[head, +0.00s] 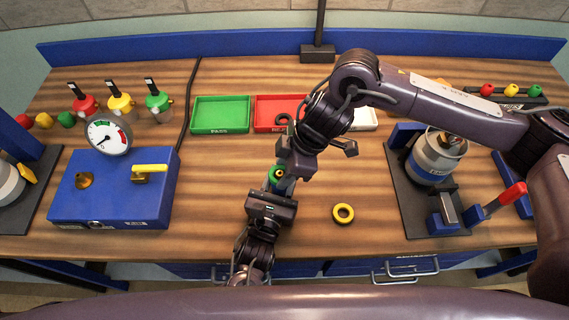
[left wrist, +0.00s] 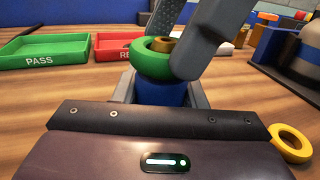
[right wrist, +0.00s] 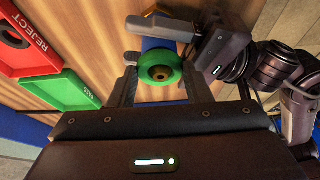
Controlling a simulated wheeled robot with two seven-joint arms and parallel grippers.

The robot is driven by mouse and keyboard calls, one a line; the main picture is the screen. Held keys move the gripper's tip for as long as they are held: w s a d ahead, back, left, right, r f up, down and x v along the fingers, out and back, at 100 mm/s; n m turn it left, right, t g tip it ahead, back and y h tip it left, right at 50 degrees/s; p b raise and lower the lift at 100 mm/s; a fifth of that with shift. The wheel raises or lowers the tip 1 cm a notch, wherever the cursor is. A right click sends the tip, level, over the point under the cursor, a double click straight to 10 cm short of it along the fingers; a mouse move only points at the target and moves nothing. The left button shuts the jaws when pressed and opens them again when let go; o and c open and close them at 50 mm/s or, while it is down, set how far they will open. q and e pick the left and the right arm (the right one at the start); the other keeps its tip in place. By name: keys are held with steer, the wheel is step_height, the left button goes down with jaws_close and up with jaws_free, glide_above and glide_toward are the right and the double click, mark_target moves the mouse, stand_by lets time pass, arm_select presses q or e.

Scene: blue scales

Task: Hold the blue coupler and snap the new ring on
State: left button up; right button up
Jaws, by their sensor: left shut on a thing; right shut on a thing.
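The blue coupler (left wrist: 160,93) stands upright between the fingers of my left gripper (head: 277,188), which is shut on it above the table. A green ring (left wrist: 143,62) sits at the coupler's top, around its brass tip (left wrist: 162,44). My right gripper (right wrist: 160,80) reaches in from above, with its fingers on both sides of the green ring. It is shut on the ring. The ring also shows in the head view (head: 277,174). The fingers partly hide the contact between ring and coupler, so I cannot tell how fully it is seated.
A yellow ring (head: 343,213) lies loose on the table. The green PASS tray (head: 222,128) and red REJECT tray (head: 265,125), with a dark ring (head: 282,119) in it, stand behind. A blue gauge box (head: 110,190) is left, a clamp stand (head: 405,215) right.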

steer(key=shift+f, duration=0.4)
steer(key=o, duration=1)
steer(key=v, duration=1.2)
arm_select(q)
steer(key=o, duration=1.2)
steer(key=v, duration=1.2)
